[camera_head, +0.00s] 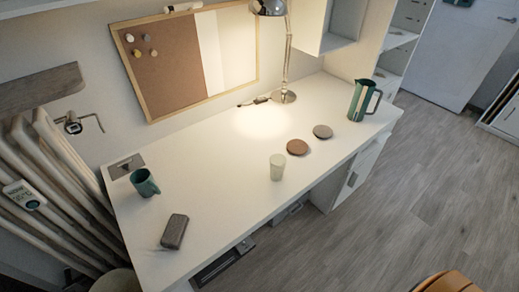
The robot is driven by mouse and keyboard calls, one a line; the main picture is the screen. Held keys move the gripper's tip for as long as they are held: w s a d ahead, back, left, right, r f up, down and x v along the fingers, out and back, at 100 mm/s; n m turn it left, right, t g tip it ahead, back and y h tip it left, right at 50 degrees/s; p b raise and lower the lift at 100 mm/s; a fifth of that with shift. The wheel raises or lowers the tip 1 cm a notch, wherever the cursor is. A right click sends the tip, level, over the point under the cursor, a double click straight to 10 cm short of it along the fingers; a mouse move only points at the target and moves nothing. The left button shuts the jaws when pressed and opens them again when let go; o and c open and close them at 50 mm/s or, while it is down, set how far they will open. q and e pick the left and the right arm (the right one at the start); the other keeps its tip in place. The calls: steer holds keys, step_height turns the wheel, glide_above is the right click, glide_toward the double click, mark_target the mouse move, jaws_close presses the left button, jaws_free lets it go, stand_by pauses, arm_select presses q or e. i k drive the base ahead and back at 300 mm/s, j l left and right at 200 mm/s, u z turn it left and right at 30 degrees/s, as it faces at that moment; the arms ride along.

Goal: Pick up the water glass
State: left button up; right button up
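The water glass (277,167) is a small, pale, translucent tumbler. It stands upright near the front edge of the white desk (215,195), right of the desk's middle. Nothing touches it. Neither of my grippers shows in the head view, so where they are relative to the glass cannot be seen.
A brown coaster (297,147) and a grey coaster (323,131) lie behind and right of the glass. A green pitcher (359,101) stands at the right end, a green mug (145,183) at the left. A dark grey box-like device (174,231) lies front left. A lamp (285,95) stands behind.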

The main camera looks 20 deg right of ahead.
mark_target(277, 161)
steer(key=l+u, duration=0.45)
steer(key=l, duration=1.15)
